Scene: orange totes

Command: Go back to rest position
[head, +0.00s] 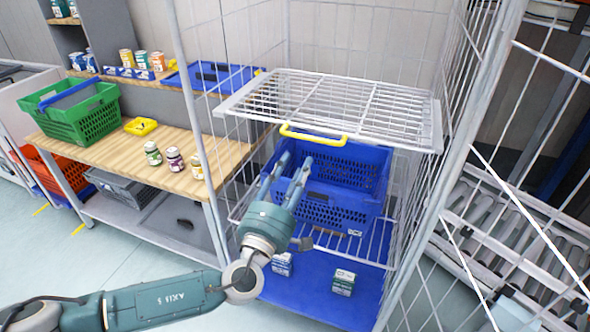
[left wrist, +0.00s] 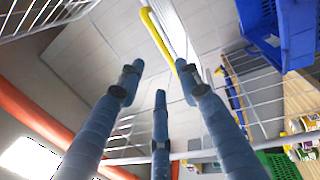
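My left gripper (head: 290,170) is in front of the blue basket (head: 335,205) in the wire cage, at the basket's left side. Its three fingers stand apart with nothing between them, as the left wrist view (left wrist: 160,80) shows. The blue basket sits on a wire shelf, with its yellow handle (head: 314,135) raised just under the upper white rack. In the left wrist view the yellow handle (left wrist: 157,38) lies beyond the fingers and blue plastic (left wrist: 262,30) is at the upper right. My right gripper is in neither view.
Cage posts and mesh surround the gripper, with a white wire rack (head: 335,100) above. Two small boxes (head: 343,282) lie on the blue floor below. A wooden table (head: 165,172) at left bears a green basket (head: 85,118) and jars. Rollers (head: 500,235) stand at right.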

